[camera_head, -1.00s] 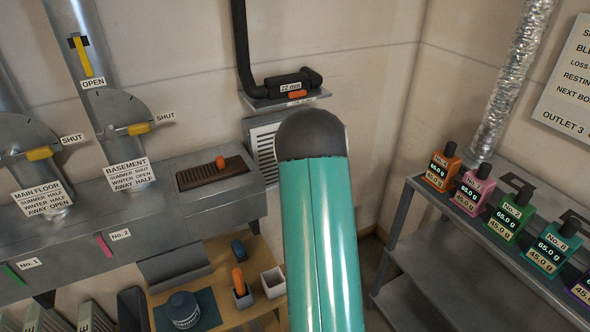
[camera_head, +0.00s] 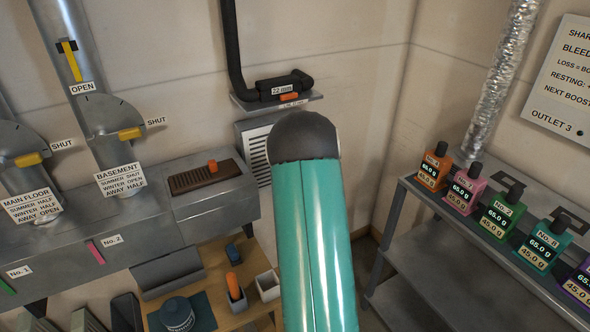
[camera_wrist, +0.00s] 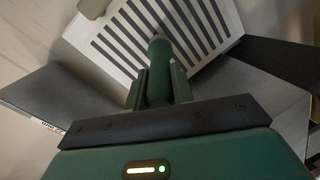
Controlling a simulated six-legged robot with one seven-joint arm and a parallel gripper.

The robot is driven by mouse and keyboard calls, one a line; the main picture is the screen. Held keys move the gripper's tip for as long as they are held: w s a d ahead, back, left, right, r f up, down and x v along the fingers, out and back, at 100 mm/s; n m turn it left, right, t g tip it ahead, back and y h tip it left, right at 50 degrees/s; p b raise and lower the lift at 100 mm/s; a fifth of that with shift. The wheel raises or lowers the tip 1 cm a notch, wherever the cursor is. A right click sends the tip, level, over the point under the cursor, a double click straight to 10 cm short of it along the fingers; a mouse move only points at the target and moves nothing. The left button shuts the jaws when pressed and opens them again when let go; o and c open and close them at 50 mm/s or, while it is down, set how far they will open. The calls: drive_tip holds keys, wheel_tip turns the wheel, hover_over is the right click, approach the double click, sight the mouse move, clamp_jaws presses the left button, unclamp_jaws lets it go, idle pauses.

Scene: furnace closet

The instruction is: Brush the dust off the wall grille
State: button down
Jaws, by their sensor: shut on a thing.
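The wall grille, a pale panel with dark slots, is low on the back wall in the head view (camera_head: 253,147), partly covered by my teal arm. In the wrist view the grille (camera_wrist: 126,42) fills the upper middle, seen at a slant. My gripper (camera_wrist: 158,85) is shut on a dark green rounded handle (camera_wrist: 160,62), which points toward the grille. The handle looks like a brush's, but no bristles can be made out. Whether it touches the grille cannot be told. My arm hides the gripper in the head view.
A pipe shelf (camera_head: 277,103) juts out above the grille. A grey metal duct box (camera_head: 215,200) stands left of it, over a wooden bench (camera_head: 217,262) with cups. On the right, a metal rack (camera_head: 440,215) holds several coloured bottles. Bare wall lies between grille and rack.

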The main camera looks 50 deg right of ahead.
drive_tip(key=shift+w+a, duration=0.25)
drive_tip(key=shift+a, duration=0.6)
drive_tip(key=shift+w+a, duration=0.2)
drive_tip(key=shift+a, duration=0.6)
drive_tip(key=s+d, duration=0.2)
drive_tip(key=d, duration=0.6)
drive_tip(key=shift+s+d, duration=0.2)
drive_tip(key=shift+s, duration=0.1)
drive_tip(key=shift+w+a, duration=0.1)
idle(0.6)
drive_tip(key=shift+w+a, duration=0.3)
drive_tip(key=shift+a, duration=0.75)
drive_tip(key=shift+w+a, duration=0.25)
drive_tip(key=shift+a, duration=0.75)
drive_tip(key=shift+d, duration=0.15)
